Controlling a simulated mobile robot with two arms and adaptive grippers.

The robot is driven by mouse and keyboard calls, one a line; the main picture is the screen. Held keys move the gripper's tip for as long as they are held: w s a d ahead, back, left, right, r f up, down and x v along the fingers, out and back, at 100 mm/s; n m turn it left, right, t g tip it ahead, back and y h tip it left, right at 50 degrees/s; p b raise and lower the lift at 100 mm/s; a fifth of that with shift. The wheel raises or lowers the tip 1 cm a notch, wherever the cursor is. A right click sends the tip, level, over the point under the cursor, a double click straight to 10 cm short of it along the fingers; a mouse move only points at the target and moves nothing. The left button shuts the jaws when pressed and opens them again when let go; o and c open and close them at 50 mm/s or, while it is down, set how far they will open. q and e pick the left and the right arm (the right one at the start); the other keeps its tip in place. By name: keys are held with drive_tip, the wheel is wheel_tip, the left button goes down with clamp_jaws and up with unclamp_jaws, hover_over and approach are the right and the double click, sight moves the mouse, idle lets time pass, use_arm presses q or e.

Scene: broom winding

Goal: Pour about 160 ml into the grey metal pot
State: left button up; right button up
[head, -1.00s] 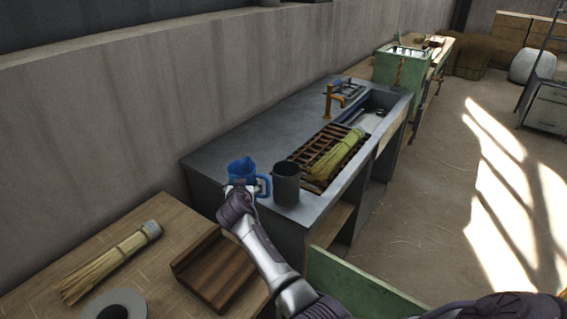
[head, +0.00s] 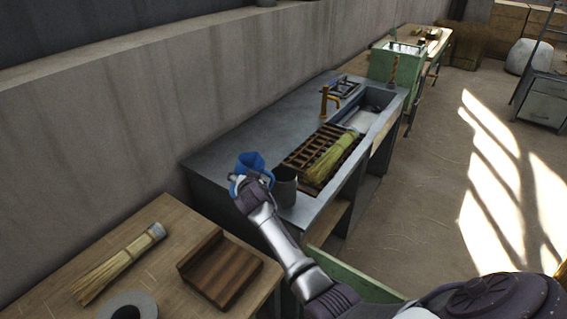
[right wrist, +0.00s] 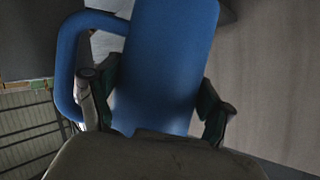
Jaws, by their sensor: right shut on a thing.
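The blue jug (head: 250,161) is held by my right gripper (head: 251,180) over the counter, beside the grey metal pot. It looks tilted, and the gripper hides its lower part. In the right wrist view, the jug's blue wall (right wrist: 165,65) fills the middle, its handle is on the left, and my right gripper's fingers (right wrist: 157,110) close on it from both sides. The grey metal pot (head: 285,190) stands on the counter just right of the jug, partly hidden by my arm. I cannot see inside either vessel, and no liquid stream shows. My left gripper is not in view.
The grey counter (head: 225,150) has a brown slatted rack (head: 308,148) with a straw bundle (head: 333,158) behind the pot, then a brass tap (head: 324,100) and a sink. A wooden table (head: 185,230) in front holds another straw bundle (head: 120,262) and a brown wooden block (head: 220,272).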

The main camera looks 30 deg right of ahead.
sight(247, 159)
drive_tip(key=r+p, duration=0.1)
drive_tip(key=d+r+m+y+p, duration=0.1)
drive_tip(key=r+p, duration=0.1)
drive_tip(key=d+r+m+p, duration=0.1)
drive_tip(key=r, duration=0.1)
drive_tip(key=shift+s+r, duration=0.1)
drive_tip(key=shift+s, duration=0.15)
drive_tip(key=shift+s+d+f+m+t+y+b, duration=0.15)
drive_tip(key=shift+f+m+t+y+b, duration=0.25)
drive_tip(key=shift+y, duration=0.2)
drive_tip(key=shift+r+m+y, duration=0.3)
drive_tip(key=shift+r+m, duration=0.05)
drive_tip(key=shift+m, duration=0.15)
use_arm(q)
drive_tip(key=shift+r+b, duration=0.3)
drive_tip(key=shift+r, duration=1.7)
use_arm(e)
drive_tip(key=shift+r+m+t, duration=0.3)
drive_tip(key=shift+r, duration=0.05)
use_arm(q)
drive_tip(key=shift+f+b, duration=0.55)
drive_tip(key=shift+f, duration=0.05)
use_arm(e)
drive_tip(key=shift+f+m+y, duration=0.1)
drive_tip(key=shift+m+y, duration=0.2)
drive_tip(key=shift+y, duration=0.1)
